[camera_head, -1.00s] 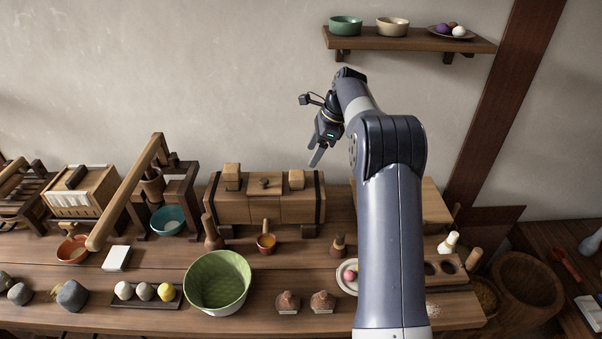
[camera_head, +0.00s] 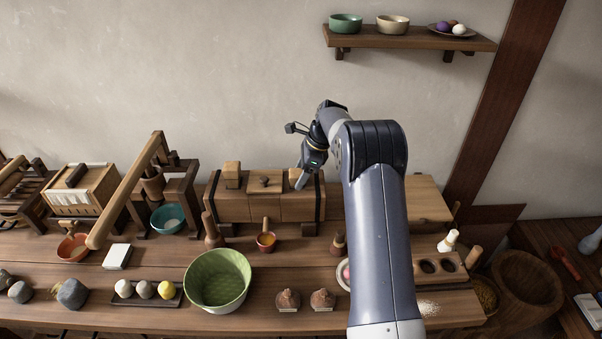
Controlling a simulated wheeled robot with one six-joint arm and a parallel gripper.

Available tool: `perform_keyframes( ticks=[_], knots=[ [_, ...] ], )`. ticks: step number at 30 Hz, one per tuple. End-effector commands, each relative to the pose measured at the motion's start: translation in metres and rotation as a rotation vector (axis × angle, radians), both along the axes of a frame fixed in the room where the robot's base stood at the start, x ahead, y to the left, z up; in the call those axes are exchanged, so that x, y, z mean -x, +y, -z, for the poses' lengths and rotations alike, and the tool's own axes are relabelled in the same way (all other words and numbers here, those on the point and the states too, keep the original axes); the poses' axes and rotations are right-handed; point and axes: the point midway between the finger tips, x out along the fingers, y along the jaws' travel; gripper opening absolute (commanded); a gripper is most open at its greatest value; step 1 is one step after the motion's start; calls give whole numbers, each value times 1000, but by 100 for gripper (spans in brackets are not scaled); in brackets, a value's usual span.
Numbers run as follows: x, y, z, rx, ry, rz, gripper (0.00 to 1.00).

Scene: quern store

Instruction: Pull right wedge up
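A long wooden press box (camera_head: 265,208) with dark bands stands against the wall on the bench. A light wooden left wedge (camera_head: 232,174) sticks up from its left end. The right wedge (camera_head: 293,174) is at the right end and is partly hidden behind my gripper. A dark-knobbed block (camera_head: 264,183) sits between the wedges. My gripper (camera_head: 301,184) points down at the right wedge, its fingertips overlapping it in the picture. I cannot tell whether they touch it, or how far apart the fingers are.
A lever press (camera_head: 147,180) with a long handle stands left of the box. A wall shelf (camera_head: 410,41) hangs above right.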

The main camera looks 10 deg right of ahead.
Motion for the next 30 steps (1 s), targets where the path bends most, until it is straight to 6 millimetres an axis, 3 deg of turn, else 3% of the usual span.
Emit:
perform_keyframes(
  ticks=[21, 30],
  knots=[
    [0, 0, 0, 0, 1, 0, 3],
    [0, 0, -18, 0, 1, 0, 3]
  ],
)
